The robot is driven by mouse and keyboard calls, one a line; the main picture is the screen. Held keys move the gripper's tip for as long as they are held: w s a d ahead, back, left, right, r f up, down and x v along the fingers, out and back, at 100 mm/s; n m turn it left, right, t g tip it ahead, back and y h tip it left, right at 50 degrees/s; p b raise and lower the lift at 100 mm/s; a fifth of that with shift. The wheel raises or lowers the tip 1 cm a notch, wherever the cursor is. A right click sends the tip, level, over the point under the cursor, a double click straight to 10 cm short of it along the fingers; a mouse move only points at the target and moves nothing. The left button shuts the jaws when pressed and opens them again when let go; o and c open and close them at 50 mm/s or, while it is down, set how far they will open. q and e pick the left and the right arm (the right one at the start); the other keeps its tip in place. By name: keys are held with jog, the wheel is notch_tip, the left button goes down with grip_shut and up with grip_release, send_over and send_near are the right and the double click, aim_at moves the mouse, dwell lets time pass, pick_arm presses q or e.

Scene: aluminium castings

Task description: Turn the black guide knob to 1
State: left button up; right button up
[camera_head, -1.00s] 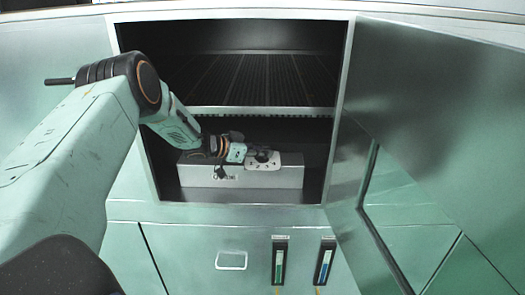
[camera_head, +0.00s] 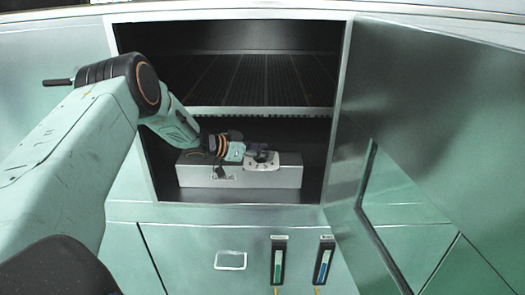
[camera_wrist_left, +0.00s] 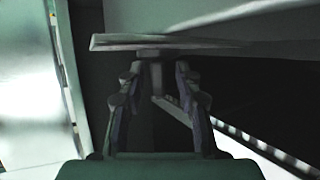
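The black guide knob (camera_head: 262,156) sits on a pale plate on top of the grey box (camera_head: 285,176) inside the open cabinet. My left gripper (camera_head: 253,150) is at the knob's left, very close to it. In the left wrist view its two fingers (camera_wrist_left: 157,72) stand apart, with a dark stub (camera_wrist_left: 152,54) under a thin flat plate (camera_wrist_left: 165,42) at their tips. I cannot tell whether the fingers touch the stub. The knob's marks are too small to read. My right gripper is not in view.
The cabinet opening is framed in metal, with a ribbed shelf (camera_head: 265,111) above the box. The open door (camera_head: 430,120) stands at the right. A drawer with a handle (camera_head: 230,260) and two gauges, green (camera_head: 279,262) and blue (camera_head: 324,262), lie below.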

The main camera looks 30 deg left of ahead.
pick_arm(q)
jog(key=shift+a, duration=0.1)
jog(key=v, duration=1.2)
dwell(0.4)
